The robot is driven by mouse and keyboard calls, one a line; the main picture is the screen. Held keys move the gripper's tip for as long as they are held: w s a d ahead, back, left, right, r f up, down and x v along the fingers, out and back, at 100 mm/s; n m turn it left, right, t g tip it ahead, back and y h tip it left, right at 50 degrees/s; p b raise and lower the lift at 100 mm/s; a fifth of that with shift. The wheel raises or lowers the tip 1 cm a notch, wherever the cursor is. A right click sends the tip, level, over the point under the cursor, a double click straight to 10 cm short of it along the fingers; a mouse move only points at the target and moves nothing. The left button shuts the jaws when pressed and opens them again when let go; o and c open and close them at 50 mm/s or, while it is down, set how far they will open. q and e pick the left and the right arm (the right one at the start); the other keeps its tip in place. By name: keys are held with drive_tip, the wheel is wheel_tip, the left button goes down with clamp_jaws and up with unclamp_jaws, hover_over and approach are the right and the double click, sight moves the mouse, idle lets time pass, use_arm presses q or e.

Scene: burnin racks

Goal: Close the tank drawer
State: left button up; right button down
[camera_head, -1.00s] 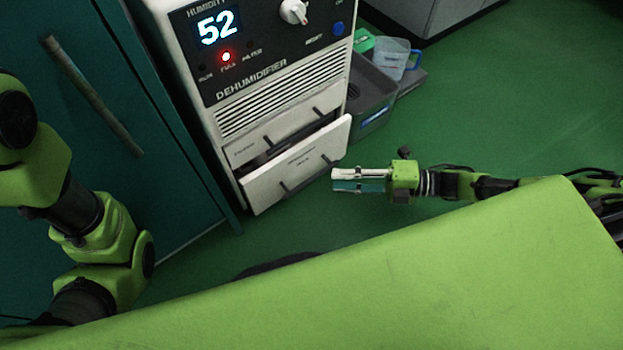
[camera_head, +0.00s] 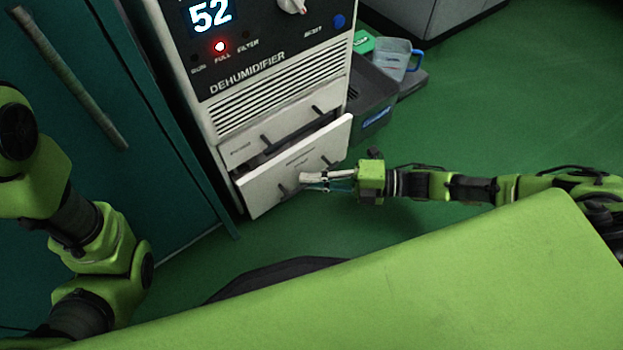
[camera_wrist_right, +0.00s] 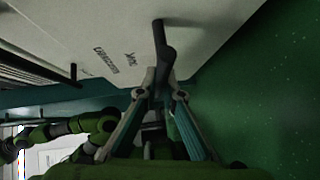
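The tank drawer (camera_head: 262,190) is the lower white drawer of the dehumidifier (camera_head: 270,85). It stands partly pulled out, with a dark gap above its front. Its front also fills the top of the right wrist view (camera_wrist_right: 115,35). My right gripper (camera_head: 308,180) is at the drawer front, between the dark ends of its handle. In the right wrist view the fingertips have converged around the dark handle (camera_wrist_right: 163,55) and appear closed on it; the handle's lower part is hidden between them. My left arm is at the left; its gripper is out of view.
A teal cabinet (camera_head: 85,150) with a long handle stands left of the dehumidifier. A grey bin (camera_head: 372,98) and a clear tub (camera_head: 398,60) stand to its right. The green floor (camera_head: 500,100) at the right is clear.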

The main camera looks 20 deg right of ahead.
sight(303, 169)
drive_tip(key=w, duration=0.2)
drive_tip(key=w+a, duration=0.1)
drive_tip(key=w, duration=0.1)
drive_tip(key=shift+a+b, duration=0.2)
drive_tip(key=shift+b, duration=0.1)
drive_tip(key=c, duration=2.2)
unclamp_jaws()
drive_tip(key=shift+w, duration=0.1)
drive_tip(key=shift+o, duration=0.2)
drive_tip(key=v, duration=1.2)
